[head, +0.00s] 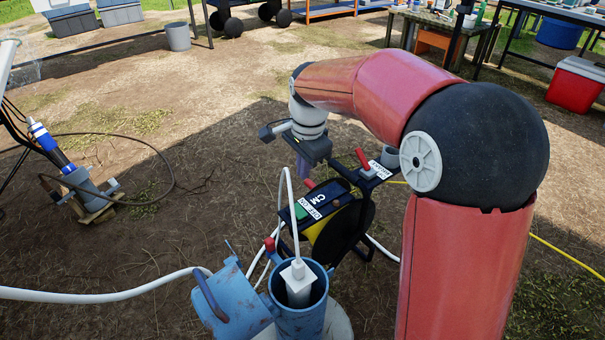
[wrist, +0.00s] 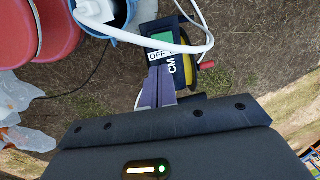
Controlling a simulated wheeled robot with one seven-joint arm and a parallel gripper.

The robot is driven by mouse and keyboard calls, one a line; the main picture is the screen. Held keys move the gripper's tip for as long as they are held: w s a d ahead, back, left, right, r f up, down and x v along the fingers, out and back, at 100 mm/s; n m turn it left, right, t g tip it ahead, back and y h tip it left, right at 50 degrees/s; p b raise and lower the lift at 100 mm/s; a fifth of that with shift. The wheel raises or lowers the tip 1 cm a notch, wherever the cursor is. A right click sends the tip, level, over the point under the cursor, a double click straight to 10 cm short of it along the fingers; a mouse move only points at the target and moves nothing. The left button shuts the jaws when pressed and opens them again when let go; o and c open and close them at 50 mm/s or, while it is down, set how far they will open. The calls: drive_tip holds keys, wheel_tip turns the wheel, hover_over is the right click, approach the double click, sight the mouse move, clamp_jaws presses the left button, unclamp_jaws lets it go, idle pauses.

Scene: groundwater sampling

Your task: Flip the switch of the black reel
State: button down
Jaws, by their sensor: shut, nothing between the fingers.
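The black reel (head: 352,226) stands on the ground in the middle of the head view, behind the blue well pipe. Its yellow-edged face has a dark panel with "CM" lettering, a small green screen and a white label, partly legible as "OFF" in the wrist view (wrist: 159,55). A red-tipped handle (wrist: 207,65) sticks out of the reel. My gripper (head: 303,174) is shut and empty, pointing down by the panel's far side. In the wrist view its fingertips (wrist: 160,72) overlap the panel near the label. I cannot tell whether they touch it. The switch itself is not clearly visible.
The open blue well pipe (head: 300,318) with a white probe and white hose stands in front of the reel. Tables and a red cooler (head: 574,86) are farther back. Open dirt lies left of the reel.

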sight(296, 207)
idle(0.3)
drive_tip(key=b, duration=0.7)
drive_tip(key=shift+w+r+t+y, duration=0.15)
drive_tip(key=shift+t+y, duration=0.15)
drive_tip(key=shift+t, duration=0.1)
drive_tip(key=f+b, duration=0.1)
drive_tip(key=f, duration=0.3)
drive_tip(key=w+a+f+b, duration=0.1)
drive_tip(key=f, duration=0.4)
drive_tip(key=w+f+b, duration=0.1)
drive_tip(key=f, duration=0.4)
drive_tip(key=shift+w+a, duration=0.1)
drive_tip(key=shift+a, duration=0.1)
drive_tip(key=shift+r, duration=0.1)
